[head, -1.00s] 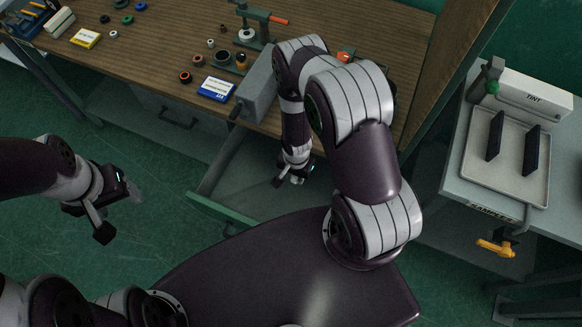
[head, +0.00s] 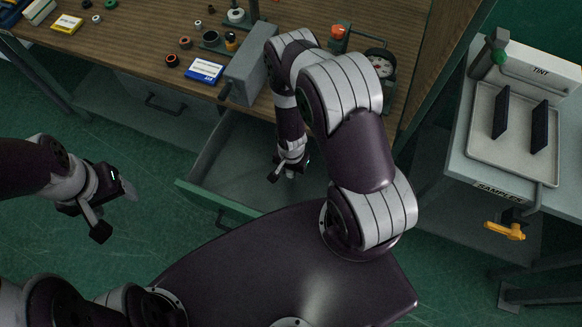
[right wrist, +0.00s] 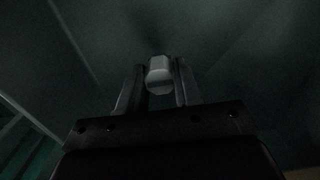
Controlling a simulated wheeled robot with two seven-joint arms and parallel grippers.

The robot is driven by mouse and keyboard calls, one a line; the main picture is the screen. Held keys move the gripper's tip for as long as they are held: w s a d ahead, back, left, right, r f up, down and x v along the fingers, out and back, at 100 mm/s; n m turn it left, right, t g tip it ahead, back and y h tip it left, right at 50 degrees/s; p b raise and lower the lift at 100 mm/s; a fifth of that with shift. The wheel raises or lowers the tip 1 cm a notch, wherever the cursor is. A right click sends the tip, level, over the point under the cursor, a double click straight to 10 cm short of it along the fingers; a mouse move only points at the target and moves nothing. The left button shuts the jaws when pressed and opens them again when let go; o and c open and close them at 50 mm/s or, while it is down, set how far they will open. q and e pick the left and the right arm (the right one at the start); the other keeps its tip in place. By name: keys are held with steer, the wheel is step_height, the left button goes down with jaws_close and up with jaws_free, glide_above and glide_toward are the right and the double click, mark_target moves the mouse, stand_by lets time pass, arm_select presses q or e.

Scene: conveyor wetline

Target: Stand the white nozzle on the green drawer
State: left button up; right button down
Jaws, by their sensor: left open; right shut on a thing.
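The green drawer (head: 232,215) stands open below the wooden bench, with a grey inside. My right gripper (head: 286,174) is low over the inside of the drawer. In the right wrist view my right gripper (right wrist: 157,88) is shut on the white nozzle (right wrist: 159,75), a small pale cylinder between the two fingers. The dark surface behind it is dim, and I cannot tell whether the nozzle touches the drawer. In the head view the nozzle is too small or hidden to make out. My left gripper (head: 115,210) is open and empty, over the green floor left of the drawer.
On the bench (head: 130,55) are a blue-and-white box (head: 205,70), a grey block (head: 247,75), a gauge (head: 380,65) and several small rings. A side table at right holds a tray (head: 487,147) with two dark plates. Green floor lies left of the drawer.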

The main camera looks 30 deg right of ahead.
arm_select(q)
steer(key=shift+f+b, duration=0.35)
steer(key=shift+f, duration=0.45)
arm_select(e)
steer(key=shift+f, duration=0.85)
arm_select(q)
steer(key=shift+f, duration=0.25)
arm_select(e)
steer(key=shift+f, duration=0.25)
steer(key=c, duration=1.1)
jaws_free()
arm_select(q)
steer(key=shift+r, duration=0.1)
arm_select(e)
steer(key=shift+r, duration=0.1)
steer(key=shift+r+p, duration=1.05)
steer(key=shift+r, duration=0.4)
steer(key=o, duration=0.6)
arm_select(q)
step_height(320, 180, up, 2)
steer(key=shift+r, duration=0.15)
